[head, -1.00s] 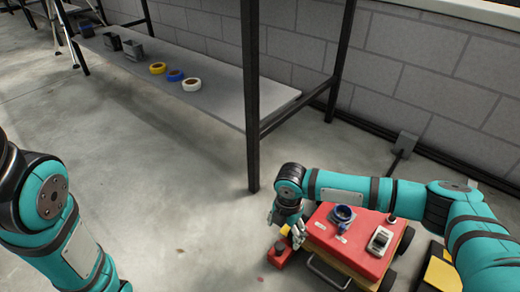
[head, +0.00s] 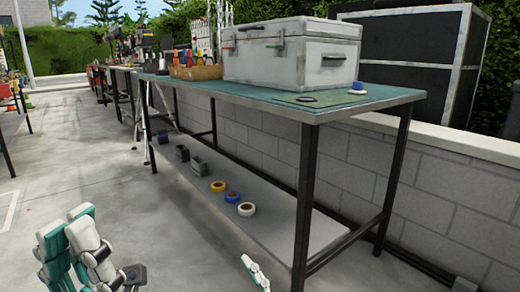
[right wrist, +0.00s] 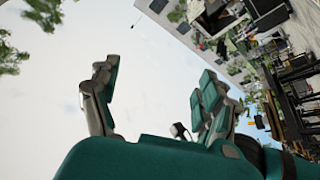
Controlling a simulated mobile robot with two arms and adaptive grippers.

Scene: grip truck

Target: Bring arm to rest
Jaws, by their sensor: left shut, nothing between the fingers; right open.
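My left gripper (head: 82,228) rises at the lower left of the head view, its white and teal fingers pointing up and closed with nothing between them. My right gripper (right wrist: 153,85) is open and empty in the right wrist view. Its two fingers stand apart against bright sky. A teal and white tip at the bottom middle of the head view is probably part of my right gripper, but most of that arm is out of frame.
A workbench (head: 400,97) stands ahead, carrying a grey metal case (head: 290,55). Its lower shelf (head: 290,228) holds tape rolls (head: 232,196) and dark bins. A block wall (head: 440,185) runs behind.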

